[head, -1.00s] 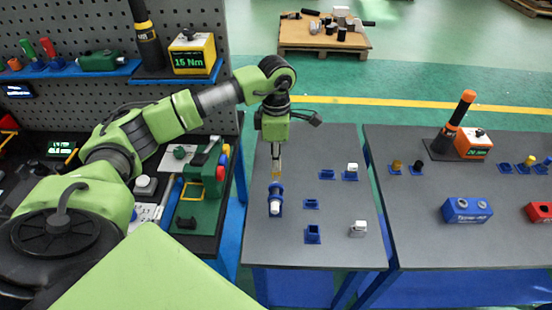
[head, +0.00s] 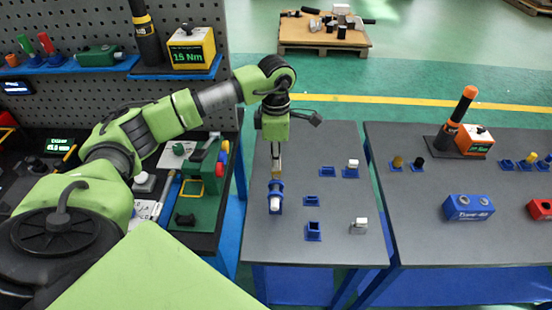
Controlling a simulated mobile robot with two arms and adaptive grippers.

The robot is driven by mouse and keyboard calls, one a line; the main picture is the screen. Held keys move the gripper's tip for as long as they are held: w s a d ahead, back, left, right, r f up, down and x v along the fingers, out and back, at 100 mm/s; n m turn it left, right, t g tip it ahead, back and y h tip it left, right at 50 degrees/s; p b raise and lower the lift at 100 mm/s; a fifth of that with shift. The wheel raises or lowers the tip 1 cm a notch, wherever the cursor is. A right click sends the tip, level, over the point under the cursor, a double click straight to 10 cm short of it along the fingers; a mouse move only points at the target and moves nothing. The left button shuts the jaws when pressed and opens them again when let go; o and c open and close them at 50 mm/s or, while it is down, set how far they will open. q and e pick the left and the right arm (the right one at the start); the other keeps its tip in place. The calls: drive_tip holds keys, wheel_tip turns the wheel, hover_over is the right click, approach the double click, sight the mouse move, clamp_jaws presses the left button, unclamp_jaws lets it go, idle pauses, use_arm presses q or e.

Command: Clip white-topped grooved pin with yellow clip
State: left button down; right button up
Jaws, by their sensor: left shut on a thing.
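The white-topped pin (head: 275,204) is in a blue stand (head: 276,186) at the left side of the middle grey table. Its grooves are too small to make out. My left gripper (head: 276,172) points straight down just above and behind the pin. It is shut on a small yellowish-tan piece, which looks like the yellow clip (head: 276,175). The clip is close to the blue stand; I cannot tell whether it touches the pin. The fingers hide part of the clip. My right gripper is not in view.
Empty blue stands (head: 313,231) and white-topped blocks (head: 360,225) stand to the right on the same table. A green fixture (head: 198,205) is on the left bench. The right table holds a blue box (head: 468,208) and an orange-handled tool (head: 462,108).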

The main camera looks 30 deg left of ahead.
use_arm(q)
drive_tip(key=shift+f+b, duration=0.35)
drive_tip(key=shift+f, duration=0.2)
drive_tip(key=shift+f+b, duration=0.75)
drive_tip(key=shift+f, duration=0.15)
drive_tip(key=c, duration=2)
unclamp_jaws()
drive_tip(key=shift+r+p, duration=1.5)
drive_tip(key=shift+r, duration=1.05)
